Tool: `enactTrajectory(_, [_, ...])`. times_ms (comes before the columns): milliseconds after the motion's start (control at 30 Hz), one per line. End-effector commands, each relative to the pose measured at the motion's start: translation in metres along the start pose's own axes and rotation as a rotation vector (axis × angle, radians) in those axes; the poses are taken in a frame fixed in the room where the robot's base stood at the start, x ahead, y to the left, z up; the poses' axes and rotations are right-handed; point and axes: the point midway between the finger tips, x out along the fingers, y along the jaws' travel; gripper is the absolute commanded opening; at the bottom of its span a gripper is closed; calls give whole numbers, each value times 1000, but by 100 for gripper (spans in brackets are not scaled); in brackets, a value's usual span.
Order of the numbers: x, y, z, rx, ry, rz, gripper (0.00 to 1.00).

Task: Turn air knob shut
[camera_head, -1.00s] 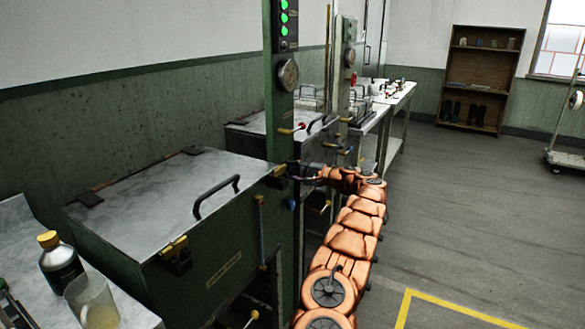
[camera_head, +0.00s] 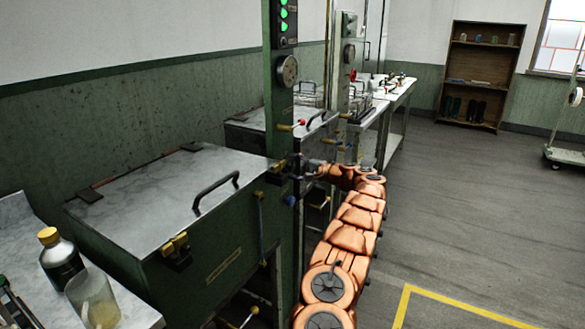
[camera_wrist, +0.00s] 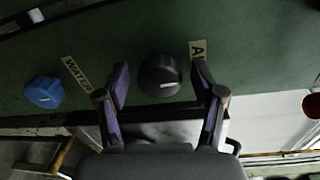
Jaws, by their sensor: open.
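In the wrist view a round black knob (camera_wrist: 160,75) with a pale mark sits on the green panel, beside a label (camera_wrist: 197,49) whose visible letter is A; the rest is hidden by a finger. My gripper (camera_wrist: 161,78) is open, with one finger on each side of the black knob. Gaps show between the knob and both fingers. A blue knob (camera_wrist: 44,92) beside a WATER label (camera_wrist: 76,73) lies to the left. In the head view my gripper (camera_head: 293,167) is at the green post, and the blue knob (camera_head: 290,201) shows just below it. The black knob cannot be made out there.
A green basin with a grey lid (camera_head: 160,195) and black handle stands left of the post (camera_head: 279,110). A gauge (camera_head: 287,71) is higher on the post. A bottle (camera_head: 61,258) and beaker (camera_head: 93,300) stand at lower left. Floor (camera_head: 455,210) at right is clear.

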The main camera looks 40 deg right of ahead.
Motion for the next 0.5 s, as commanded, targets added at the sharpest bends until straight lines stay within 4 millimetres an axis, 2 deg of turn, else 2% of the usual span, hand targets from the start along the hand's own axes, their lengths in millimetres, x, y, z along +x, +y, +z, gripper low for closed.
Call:
enactTrajectory(167, [-4,0,0,0,1,0,68])
enactTrajectory(267, [-14,-1,-1,0,2,-1,68])
enactTrajectory(500, [-60,-1,-1,-1,3,-2,68])
